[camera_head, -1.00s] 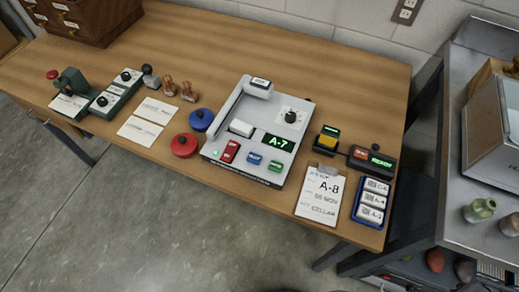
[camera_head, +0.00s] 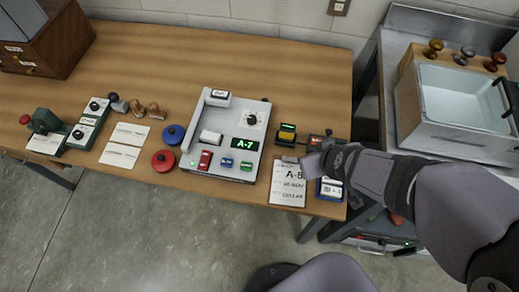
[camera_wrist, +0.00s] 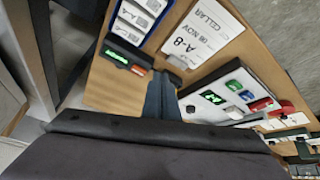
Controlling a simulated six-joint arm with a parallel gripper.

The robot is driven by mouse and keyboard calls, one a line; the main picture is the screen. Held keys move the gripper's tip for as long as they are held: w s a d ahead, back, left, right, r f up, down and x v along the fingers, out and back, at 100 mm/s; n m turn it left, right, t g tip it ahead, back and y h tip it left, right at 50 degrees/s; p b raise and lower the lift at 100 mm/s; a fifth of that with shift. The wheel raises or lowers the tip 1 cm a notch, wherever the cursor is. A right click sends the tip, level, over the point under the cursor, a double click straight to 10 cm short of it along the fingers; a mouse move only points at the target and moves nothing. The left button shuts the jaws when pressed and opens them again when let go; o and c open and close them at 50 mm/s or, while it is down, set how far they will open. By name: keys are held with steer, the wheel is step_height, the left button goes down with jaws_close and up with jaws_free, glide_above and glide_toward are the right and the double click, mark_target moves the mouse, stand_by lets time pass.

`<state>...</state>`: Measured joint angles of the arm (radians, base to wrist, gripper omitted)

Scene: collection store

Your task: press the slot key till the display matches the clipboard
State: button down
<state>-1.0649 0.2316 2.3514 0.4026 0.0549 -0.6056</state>
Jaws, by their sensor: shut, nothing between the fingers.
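My gripper (camera_head: 306,161) is shut and empty above the clipboard's top right, apart from the keys. It shows in the wrist view (camera_wrist: 162,98).
A small device with a yellow button (camera_head: 287,136) and a box with a green-lit screen (camera_wrist: 118,58) stand behind the clipboard. Red (camera_head: 164,161) and blue (camera_head: 173,135) round pads lie left of the machine.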

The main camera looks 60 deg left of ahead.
steer(key=s+a+r+n+y+p, duration=0.2)
steer(key=s+a+r+n+p, duration=0.1)
steer(key=s+a+n, duration=0.45)
step_height(320, 180, up, 2)
steer(key=n+g+y+p, duration=0.2)
steer(key=n, duration=0.2)
glide_above(229, 165)
steer(key=shift+f, duration=0.1)
step_height(229, 165, down, 8)
steer(key=b, duration=0.7)
steer(key=shift+f, duration=0.25)
stand_by(1.2)
steer(key=shift+f+b, duration=0.45)
